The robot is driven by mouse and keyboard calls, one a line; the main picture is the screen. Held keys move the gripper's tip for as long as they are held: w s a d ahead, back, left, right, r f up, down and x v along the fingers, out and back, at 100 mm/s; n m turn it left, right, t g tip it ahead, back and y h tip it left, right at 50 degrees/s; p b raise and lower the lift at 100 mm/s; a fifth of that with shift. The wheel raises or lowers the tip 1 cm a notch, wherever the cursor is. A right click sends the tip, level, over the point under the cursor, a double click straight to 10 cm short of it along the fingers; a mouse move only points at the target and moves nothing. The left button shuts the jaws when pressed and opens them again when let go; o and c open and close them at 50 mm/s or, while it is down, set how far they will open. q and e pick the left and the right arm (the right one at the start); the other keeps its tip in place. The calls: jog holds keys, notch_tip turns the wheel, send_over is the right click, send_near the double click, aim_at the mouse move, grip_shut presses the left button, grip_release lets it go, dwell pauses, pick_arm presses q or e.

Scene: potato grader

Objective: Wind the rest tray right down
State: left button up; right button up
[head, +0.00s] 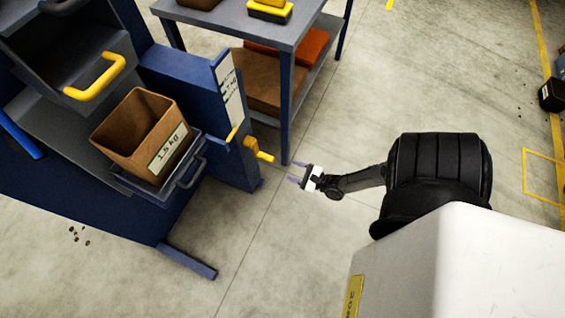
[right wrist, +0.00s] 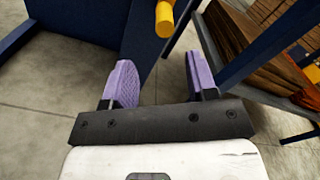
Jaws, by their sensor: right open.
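The rest tray (head: 187,180) is a small dark tray with a grey handle, low on the blue grader, and a brown box marked 1.5 kg (head: 142,135) stands in it. A yellow crank (head: 258,150) sticks out from the blue post (head: 236,125) beside a pale scale strip. My right gripper (head: 296,173) is open and empty, a little to the right of the crank and apart from it. In the right wrist view the purple fingers (right wrist: 162,80) are spread, with a yellow crank part (right wrist: 165,18) ahead between them. My left gripper is not in view.
A blue-grey table (head: 245,20) with a lower shelf of brown and orange stacks (head: 270,80) stands behind the post; its leg is close to my right gripper. A blue foot (head: 187,262) lies along the floor. Open concrete floor is to the right.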

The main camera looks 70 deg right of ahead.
jog(key=shift+s+a+p, duration=0.15)
jog(key=shift+s, duration=0.75)
jog(key=shift+s+a+p, duration=0.1)
jog(key=shift+s+p, duration=0.05)
jog(key=shift+s, duration=0.75)
